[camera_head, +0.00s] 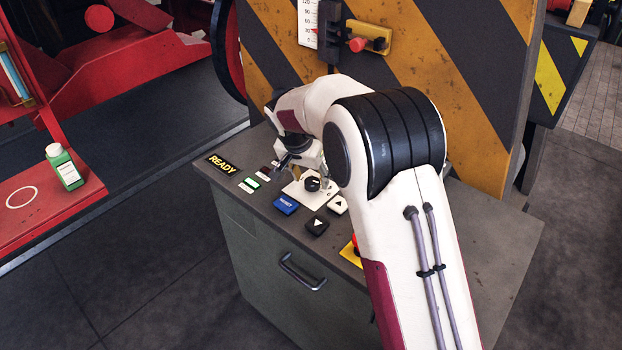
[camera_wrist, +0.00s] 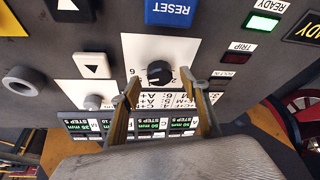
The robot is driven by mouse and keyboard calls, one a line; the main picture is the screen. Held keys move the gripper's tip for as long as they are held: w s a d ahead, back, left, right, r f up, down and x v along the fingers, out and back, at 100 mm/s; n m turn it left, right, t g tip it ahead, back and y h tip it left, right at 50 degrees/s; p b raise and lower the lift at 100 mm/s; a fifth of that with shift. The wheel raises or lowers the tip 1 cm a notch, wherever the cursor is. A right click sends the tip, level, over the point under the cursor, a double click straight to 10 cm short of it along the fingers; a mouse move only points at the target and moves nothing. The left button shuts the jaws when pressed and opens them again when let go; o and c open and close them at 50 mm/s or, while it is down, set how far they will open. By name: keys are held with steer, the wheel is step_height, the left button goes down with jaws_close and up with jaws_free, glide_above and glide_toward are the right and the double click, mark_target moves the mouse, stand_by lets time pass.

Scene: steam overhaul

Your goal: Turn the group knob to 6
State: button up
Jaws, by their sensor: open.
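The group knob (camera_head: 312,184) is a small round black knob on a white plate on top of the grey control cabinet. In the wrist view the knob (camera_wrist: 160,73) carries a pale pointer mark; I cannot read which number it points to. My gripper (camera_head: 304,173) is over the plate, its fingers pointing down. In the wrist view the gripper (camera_wrist: 160,80) is open, one finger to each side of the knob, with gaps and nothing held. Whether the tips are level with the knob is unclear. Part of the plate's upside-down print is between the fingers.
A blue RESET button (camera_head: 286,204), black arrow button (camera_head: 317,225), white arrow button (camera_head: 338,204) and READY sign (camera_head: 222,164) crowd the knob. A red button on yellow (camera_head: 352,250) is partly behind my arm. A striped panel (camera_head: 440,60) rises behind.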

steer(key=v, duration=1)
steer(key=shift+r, duration=0.25)
steer(key=shift+s, duration=0.1)
steer(key=s+f+n+g, duration=0.1)
steer(key=s+f+n, duration=0.25)
steer(key=s, duration=0.35)
steer(key=s+d+r+t, duration=0.1)
steer(key=s+d+r, duration=0.2)
steer(key=s, duration=0.7)
steer(key=s+d+r+n+y, duration=0.1)
steer(key=s+d+r, duration=0.2)
steer(key=s+d, duration=0.3)
steer(key=s+d+r+n+t+y, duration=0.1)
steer(key=s+d+r, duration=0.2)
steer(key=s, duration=1.3)
steer(key=shift+d+r+t, duration=0.3)
steer(key=shift+d, duration=0.45)
